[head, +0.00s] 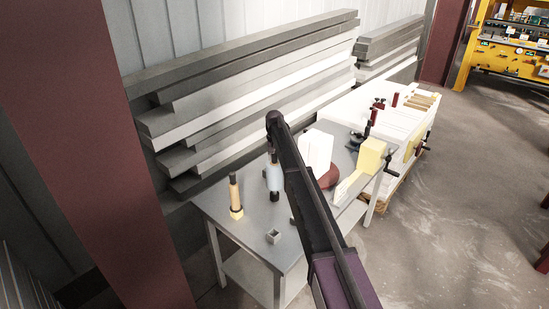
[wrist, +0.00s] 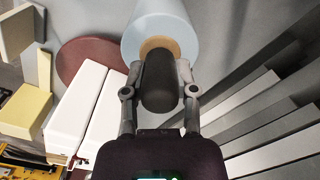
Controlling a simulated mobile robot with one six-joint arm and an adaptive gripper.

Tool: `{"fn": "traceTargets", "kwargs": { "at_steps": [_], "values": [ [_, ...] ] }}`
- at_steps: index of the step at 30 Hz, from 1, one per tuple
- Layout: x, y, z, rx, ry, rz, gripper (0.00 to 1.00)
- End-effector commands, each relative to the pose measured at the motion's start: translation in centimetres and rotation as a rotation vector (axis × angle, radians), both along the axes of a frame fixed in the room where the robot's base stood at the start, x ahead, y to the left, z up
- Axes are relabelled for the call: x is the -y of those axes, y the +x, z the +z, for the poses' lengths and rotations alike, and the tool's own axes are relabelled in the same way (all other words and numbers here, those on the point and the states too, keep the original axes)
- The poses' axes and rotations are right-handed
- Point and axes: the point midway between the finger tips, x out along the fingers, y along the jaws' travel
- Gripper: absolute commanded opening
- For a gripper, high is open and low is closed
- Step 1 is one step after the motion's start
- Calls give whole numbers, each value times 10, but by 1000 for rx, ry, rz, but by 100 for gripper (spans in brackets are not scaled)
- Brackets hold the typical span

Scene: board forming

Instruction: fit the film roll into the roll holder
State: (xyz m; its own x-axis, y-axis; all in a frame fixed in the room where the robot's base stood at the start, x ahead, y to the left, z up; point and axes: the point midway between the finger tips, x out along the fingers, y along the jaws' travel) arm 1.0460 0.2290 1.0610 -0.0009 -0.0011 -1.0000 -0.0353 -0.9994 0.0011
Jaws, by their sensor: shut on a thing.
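The film roll (head: 274,181) is pale blue with dark ends and is upright over the table's back left part. In the wrist view the film roll (wrist: 162,22) shows a tan core ring and a dark grip at its end. My gripper (wrist: 158,72) is shut on that dark grip, one finger on each side. I cannot tell whether the roll's lower end touches the table. A small grey square open-topped piece (head: 273,237) stands near the front edge, apart from the roll. It may be the roll holder, but I cannot tell for sure.
A tan upright tool with a black top (head: 235,194) stands left of the roll. White boxes (head: 318,148) and a dark red disc (head: 329,178) are to the right, with a yellow block (head: 371,158) beyond. Stacked boards (head: 240,100) lie behind. The grey tabletop (head: 252,222) is bare near the square piece.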

Motion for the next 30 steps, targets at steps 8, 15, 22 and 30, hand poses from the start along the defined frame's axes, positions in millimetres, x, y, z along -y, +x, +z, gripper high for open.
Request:
{"fn": "traceTargets", "kwargs": {
  "at_steps": [8, 15, 22, 30],
  "values": [
    [0, 0, -5, 0, 0, 0, 0],
    [0, 0, -9, 0, 0, 0, 0],
    [0, 0, -13, 0, 0, 0, 0],
    [0, 0, -18, 0, 0, 0, 0]
  ]
}}
